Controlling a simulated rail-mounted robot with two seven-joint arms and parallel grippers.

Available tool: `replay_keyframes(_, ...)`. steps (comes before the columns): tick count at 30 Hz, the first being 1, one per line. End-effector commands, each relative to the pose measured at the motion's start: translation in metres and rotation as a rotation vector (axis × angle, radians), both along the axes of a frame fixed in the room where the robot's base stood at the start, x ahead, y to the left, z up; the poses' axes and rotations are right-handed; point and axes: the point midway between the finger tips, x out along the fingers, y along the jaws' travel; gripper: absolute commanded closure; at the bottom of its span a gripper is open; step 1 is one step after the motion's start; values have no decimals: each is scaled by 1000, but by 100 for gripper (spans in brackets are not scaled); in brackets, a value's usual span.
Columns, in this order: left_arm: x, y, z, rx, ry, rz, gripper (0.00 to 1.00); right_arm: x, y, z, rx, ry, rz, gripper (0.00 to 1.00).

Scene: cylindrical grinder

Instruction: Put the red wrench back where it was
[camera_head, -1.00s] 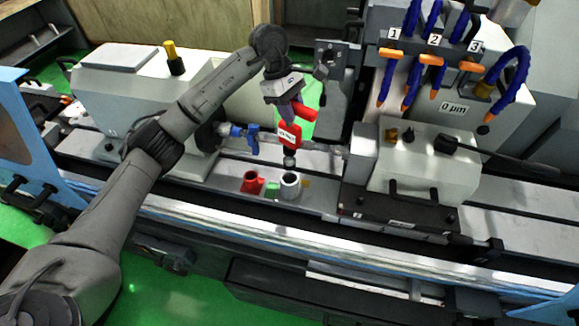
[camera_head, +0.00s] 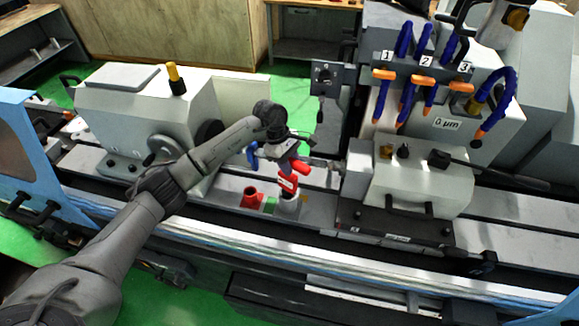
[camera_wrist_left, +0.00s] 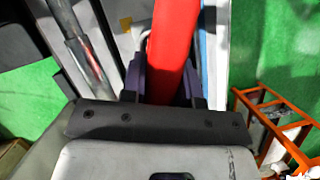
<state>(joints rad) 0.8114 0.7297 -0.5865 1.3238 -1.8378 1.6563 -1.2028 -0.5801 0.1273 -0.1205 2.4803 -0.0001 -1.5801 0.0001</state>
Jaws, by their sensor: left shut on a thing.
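The red wrench (camera_head: 288,184) is upright, or nearly so, in my left gripper (camera_head: 287,164). Its lower end is at the grey cylindrical holder (camera_head: 289,205) on the machine's front ledge. I cannot tell how far it is inside the holder. In the left wrist view, the red handle (camera_wrist_left: 173,40) runs between the purple fingers of my left gripper (camera_wrist_left: 165,85), which are shut on it. The wrench's lower end is hidden in that view. My right gripper is not seen.
A red cup-like holder (camera_head: 250,198) and a small green block (camera_head: 270,204) stand just left of the grey holder. The grey tailstock-like block (camera_head: 415,175) stands to the right, with orange-tipped blue hoses above.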

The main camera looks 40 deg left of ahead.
Motion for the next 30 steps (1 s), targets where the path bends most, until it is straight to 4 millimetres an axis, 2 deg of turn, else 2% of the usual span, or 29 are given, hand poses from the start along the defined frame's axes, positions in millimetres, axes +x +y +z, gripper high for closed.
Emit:
replay_keyframes(6, 0, 0, -19, -2, -1, 0, 100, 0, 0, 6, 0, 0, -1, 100)
replay_keyframes(17, 0, 0, -23, 0, -2, 0, 100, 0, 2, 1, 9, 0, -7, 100)
replay_keyframes(18, 0, 0, -23, 1, 0, 0, 70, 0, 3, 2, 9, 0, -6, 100)
replay_keyframes(25, 0, 0, -23, 1, 1, 0, 48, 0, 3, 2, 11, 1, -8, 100)
replay_keyframes(30, 0, 0, -23, 1, 0, 0, 46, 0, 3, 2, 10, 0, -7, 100)
